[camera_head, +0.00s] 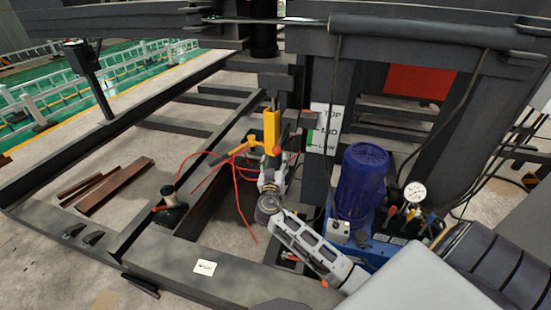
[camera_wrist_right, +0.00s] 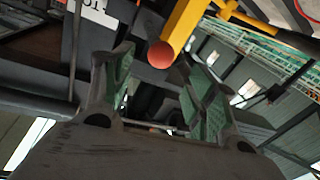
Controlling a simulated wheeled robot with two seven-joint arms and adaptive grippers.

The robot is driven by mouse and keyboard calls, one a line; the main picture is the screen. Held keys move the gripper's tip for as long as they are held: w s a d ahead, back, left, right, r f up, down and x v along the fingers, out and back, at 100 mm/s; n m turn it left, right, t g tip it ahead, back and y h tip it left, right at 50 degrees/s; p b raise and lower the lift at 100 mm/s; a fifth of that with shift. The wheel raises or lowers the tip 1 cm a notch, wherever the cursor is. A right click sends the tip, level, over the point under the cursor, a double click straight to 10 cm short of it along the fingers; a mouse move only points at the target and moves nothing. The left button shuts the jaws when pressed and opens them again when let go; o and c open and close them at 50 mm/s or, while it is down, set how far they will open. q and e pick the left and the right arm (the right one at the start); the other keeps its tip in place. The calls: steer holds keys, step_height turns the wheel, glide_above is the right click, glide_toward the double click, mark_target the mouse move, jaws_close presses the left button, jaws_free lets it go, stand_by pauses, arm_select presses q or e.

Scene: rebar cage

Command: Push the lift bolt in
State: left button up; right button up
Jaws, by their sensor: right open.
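A yellow bar (camera_head: 271,130), which looks like the lift bolt, stands upright by the dark steel post in the head view. In the right wrist view, the yellow bar (camera_wrist_right: 186,24) points toward the camera, and its round red end (camera_wrist_right: 161,54) shows near the gap between my fingers. My right gripper (camera_head: 272,158) is close below the bar in the head view. It is open, with its green-padded fingers apart (camera_wrist_right: 160,70) and nothing held between them. I cannot tell whether it touches the bar. My left gripper is not in view.
A sign marked TOP, MID and LOW (camera_head: 325,128) hangs right of the bar. A blue motor (camera_head: 361,182) and a gauge (camera_head: 414,192) stand to the right. Red cables (camera_head: 238,195) hang nearby. Dark steel beams (camera_head: 150,228) frame the floor. Rusty bars (camera_head: 115,186) lie at left.

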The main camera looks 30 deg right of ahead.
steer(key=shift+v, duration=1.8)
steer(key=shift+n, duration=0.3)
